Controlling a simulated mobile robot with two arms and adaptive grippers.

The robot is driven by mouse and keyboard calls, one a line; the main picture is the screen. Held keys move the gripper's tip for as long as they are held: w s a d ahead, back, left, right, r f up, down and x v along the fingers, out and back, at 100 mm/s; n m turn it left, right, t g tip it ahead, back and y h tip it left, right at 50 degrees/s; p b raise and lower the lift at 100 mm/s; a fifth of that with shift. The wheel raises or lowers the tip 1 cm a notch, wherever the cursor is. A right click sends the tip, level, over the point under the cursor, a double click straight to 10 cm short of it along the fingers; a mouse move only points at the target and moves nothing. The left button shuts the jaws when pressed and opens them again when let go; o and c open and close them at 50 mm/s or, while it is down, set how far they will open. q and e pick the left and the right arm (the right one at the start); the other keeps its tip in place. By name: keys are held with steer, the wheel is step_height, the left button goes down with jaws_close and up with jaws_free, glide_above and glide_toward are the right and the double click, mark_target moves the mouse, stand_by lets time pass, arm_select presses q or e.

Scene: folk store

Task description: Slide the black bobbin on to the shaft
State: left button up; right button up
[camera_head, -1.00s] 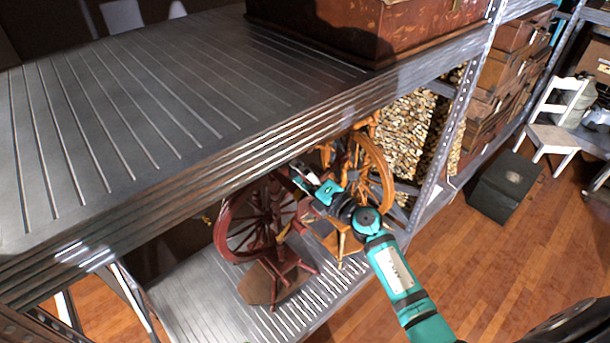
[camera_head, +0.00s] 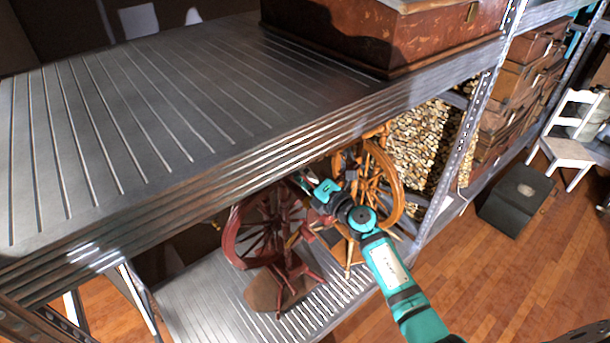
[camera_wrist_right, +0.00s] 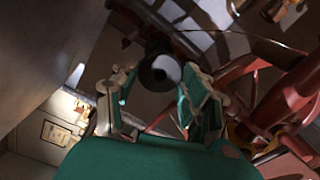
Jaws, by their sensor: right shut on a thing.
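The black bobbin (camera_wrist_right: 160,72) is between the fingers of my right gripper (camera_wrist_right: 157,98) in the right wrist view, its round end with a pale centre facing the camera. In the head view my right gripper (camera_head: 304,184) reaches under the upper shelf, beside the dark red spinning wheel (camera_head: 240,232); the bobbin cannot be made out there. Red parts of a wheel (camera_wrist_right: 285,100) fill the right of the wrist view, close to the gripper. I cannot tell which part is the shaft. My left gripper is not in view.
An orange wooden spinning wheel (camera_head: 392,180) stands right behind my right arm on the lower shelf (camera_head: 200,305). The upper shelf (camera_head: 130,130) hangs low over the gripper. A metal post (camera_head: 462,130) stands to the right. A black box (camera_head: 515,198) sits on the floor.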

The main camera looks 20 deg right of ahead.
steer(key=shift+w+a, duration=0.2)
steer(key=shift+w, duration=0.35)
steer(key=o, duration=0.9)
steer(key=shift+s, duration=0.1)
steer(key=shift+s+d, duration=0.15)
steer(key=shift+s, duration=0.05)
steer(key=v, duration=1.1)
steer(key=shift+s+r, duration=0.1)
steer(key=shift+s, duration=0.15)
